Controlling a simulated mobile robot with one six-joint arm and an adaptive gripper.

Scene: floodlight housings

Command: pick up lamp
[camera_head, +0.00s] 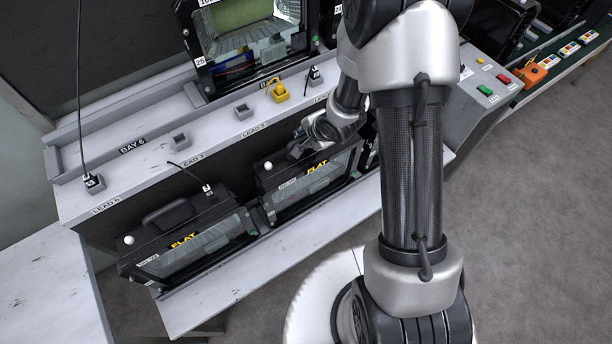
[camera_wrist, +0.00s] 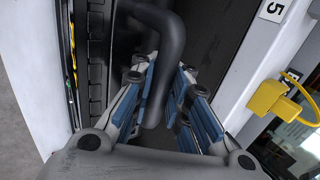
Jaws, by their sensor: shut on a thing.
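Two black floodlight lamps marked FLAT sit on the lower shelf in the head view. My gripper (camera_head: 312,142) is at the top of the right lamp (camera_head: 308,184), where the arm and gripper hide its handle. In the wrist view, my gripper's blue-padded fingers (camera_wrist: 167,78) are shut on the black handle (camera_wrist: 168,30) of this lamp, with the bar between them. The lamp still appears to sit on the shelf. The left lamp (camera_head: 185,240) stands beside it with its own handle in plain view.
A white ledge (camera_head: 215,135) with several lead sockets runs behind the lamps. A yellow plug (camera_head: 278,90) stands on it and also shows in the wrist view (camera_wrist: 272,97). Another lit lamp (camera_head: 245,40) stands above the ledge. A control box with buttons (camera_head: 482,92) is at right.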

